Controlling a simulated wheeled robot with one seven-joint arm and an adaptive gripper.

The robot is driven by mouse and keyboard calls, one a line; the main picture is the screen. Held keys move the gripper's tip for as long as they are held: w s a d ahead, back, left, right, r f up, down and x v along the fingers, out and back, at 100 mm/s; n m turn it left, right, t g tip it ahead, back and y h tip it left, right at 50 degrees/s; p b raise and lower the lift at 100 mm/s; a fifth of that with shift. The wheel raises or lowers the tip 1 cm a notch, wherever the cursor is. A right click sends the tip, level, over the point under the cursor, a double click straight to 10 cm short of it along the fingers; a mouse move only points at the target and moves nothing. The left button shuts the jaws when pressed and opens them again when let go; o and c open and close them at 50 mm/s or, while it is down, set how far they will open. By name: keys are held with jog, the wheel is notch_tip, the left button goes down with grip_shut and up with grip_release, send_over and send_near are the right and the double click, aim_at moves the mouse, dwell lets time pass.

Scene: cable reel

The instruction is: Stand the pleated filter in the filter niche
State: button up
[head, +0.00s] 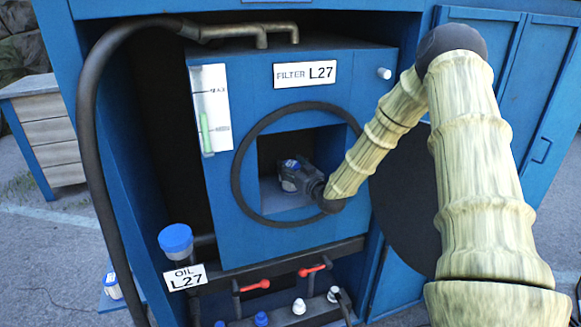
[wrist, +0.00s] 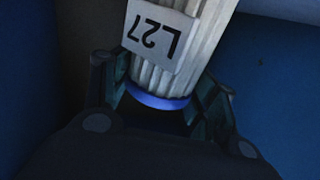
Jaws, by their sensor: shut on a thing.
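The pleated filter (wrist: 195,50) is white with a blue end ring and an L27 label, which reads upside down in the wrist view. My gripper (wrist: 165,100) is shut on it near the blue ring, one finger on each side. In the head view my gripper (head: 304,178) reaches into the square filter niche (head: 290,208), inside a dark round ring on the blue housing marked FILTER L27. Only a small part of the filter (head: 289,186) shows there. It looks close to the niche floor, but I cannot tell whether it touches.
A dark round cover (head: 405,200) hangs open right of the niche, behind my arm. A gauge (head: 210,110) is on the left of the housing. Below are a blue-capped oil filler (head: 176,240) and red valve handles (head: 255,284). A thick black hose (head: 85,130) runs down the left.

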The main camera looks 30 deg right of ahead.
jog(key=shift+f, duration=0.15)
jog(key=o, duration=1.4)
